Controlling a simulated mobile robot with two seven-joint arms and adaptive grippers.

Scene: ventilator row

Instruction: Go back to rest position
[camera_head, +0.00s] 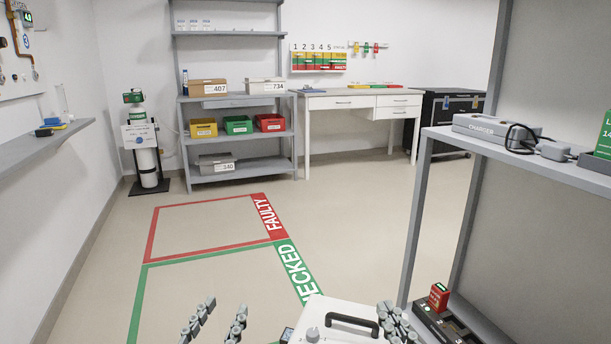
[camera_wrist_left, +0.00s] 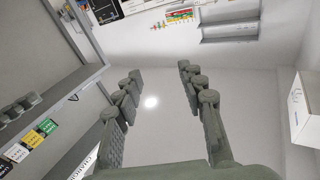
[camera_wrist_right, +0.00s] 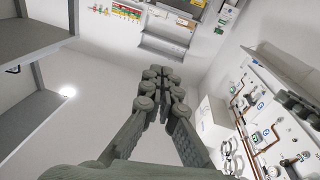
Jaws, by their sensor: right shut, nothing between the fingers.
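My left gripper (camera_head: 217,320) shows at the bottom of the head view, fingers pointing up. In the left wrist view its two fingers (camera_wrist_left: 160,75) stand wide apart with nothing between them. My right gripper (camera_head: 396,322) is at the bottom, right of the left one. In the right wrist view its fingertips (camera_wrist_right: 160,76) meet and hold nothing. A white device (camera_head: 335,310) with a black handle and a knob shows between the two grippers, partly cut off by the lower frame edge.
A grey shelf unit (camera_head: 445,132) with a charger (camera_head: 483,127) stands close on the right; a dock with a red battery (camera_head: 439,296) sits lower. A wall shelf (camera_head: 40,145) is at left. Floor with red and green marked zones (camera_head: 205,228) is clear. Gas cylinder (camera_head: 146,160) stands behind.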

